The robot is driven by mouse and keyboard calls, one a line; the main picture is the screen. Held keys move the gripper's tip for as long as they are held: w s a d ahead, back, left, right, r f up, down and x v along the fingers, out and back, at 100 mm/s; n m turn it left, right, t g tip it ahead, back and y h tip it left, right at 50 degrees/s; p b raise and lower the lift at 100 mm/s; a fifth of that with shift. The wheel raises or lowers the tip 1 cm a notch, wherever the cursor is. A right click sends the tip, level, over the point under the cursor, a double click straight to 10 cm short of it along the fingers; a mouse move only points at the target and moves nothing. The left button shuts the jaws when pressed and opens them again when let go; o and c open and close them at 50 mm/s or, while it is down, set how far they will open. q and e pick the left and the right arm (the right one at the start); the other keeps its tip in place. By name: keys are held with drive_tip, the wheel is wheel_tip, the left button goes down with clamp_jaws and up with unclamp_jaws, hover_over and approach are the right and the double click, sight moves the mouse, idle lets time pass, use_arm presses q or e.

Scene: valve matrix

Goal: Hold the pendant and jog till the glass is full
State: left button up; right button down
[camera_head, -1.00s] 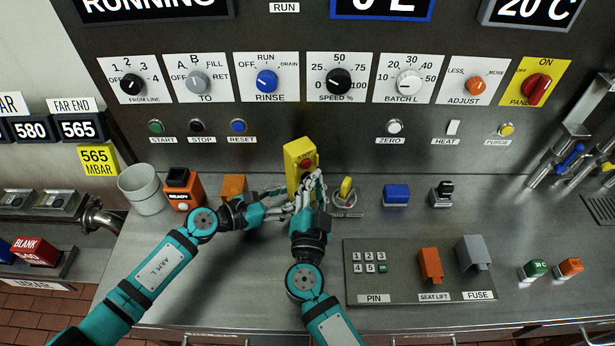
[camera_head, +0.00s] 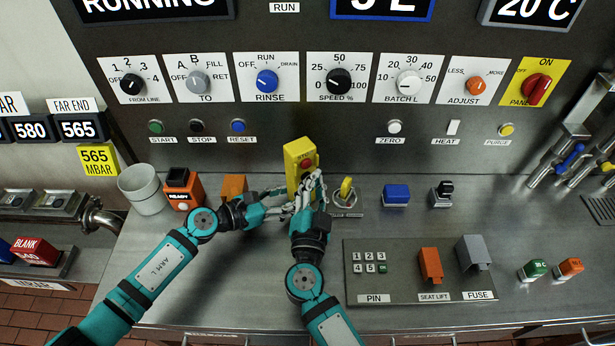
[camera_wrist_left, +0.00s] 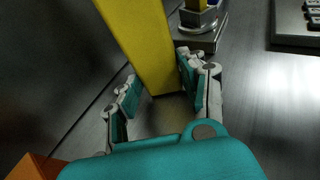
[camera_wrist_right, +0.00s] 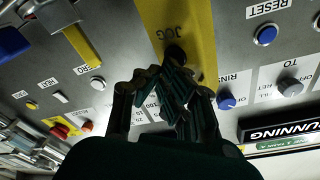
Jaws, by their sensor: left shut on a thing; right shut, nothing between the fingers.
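The yellow pendant (camera_head: 299,158) stands upright at the back of the steel counter, with a red button near its top. My left gripper (camera_head: 288,205) is shut on the pendant's lower part; the left wrist view shows its fingers on both sides of the yellow body (camera_wrist_left: 145,40). My right gripper (camera_head: 314,188) is shut and empty, its tips at the pendant's front. In the right wrist view the closed fingertips (camera_wrist_right: 176,82) are at a dark button (camera_wrist_right: 175,54) below the letters JOG; contact is hard to judge. I cannot make out a drinking glass.
A blue-framed litre display (camera_head: 382,8) is cut off by the top edge. A yellow-topped key switch (camera_head: 346,190) stands close right of the grippers. A white pot (camera_head: 143,190) and orange READY box (camera_head: 183,188) stand left. The front counter is clear left of the PIN plate (camera_head: 372,283).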

idle(0.8)
drive_tip(key=shift+s+d, duration=0.5)
drive_tip(key=shift+s, duration=0.25)
drive_tip(key=s+d, duration=0.1)
drive_tip(key=s, duration=0.1)
drive_tip(key=s+d, duration=0.1)
drive_tip(key=s, duration=0.1)
drive_tip(key=shift+s+d, duration=0.1)
drive_tip(key=shift+d, duration=0.25)
idle(2.3)
drive_tip(key=s+h, duration=0.1)
drive_tip(key=s+d+m+h, duration=0.1)
drive_tip(key=s, duration=0.1)
drive_tip(key=shift+s+d+m+h, duration=0.2)
drive_tip(key=shift+d+m+h, duration=0.15)
drive_tip(key=shift+m+h, duration=0.05)
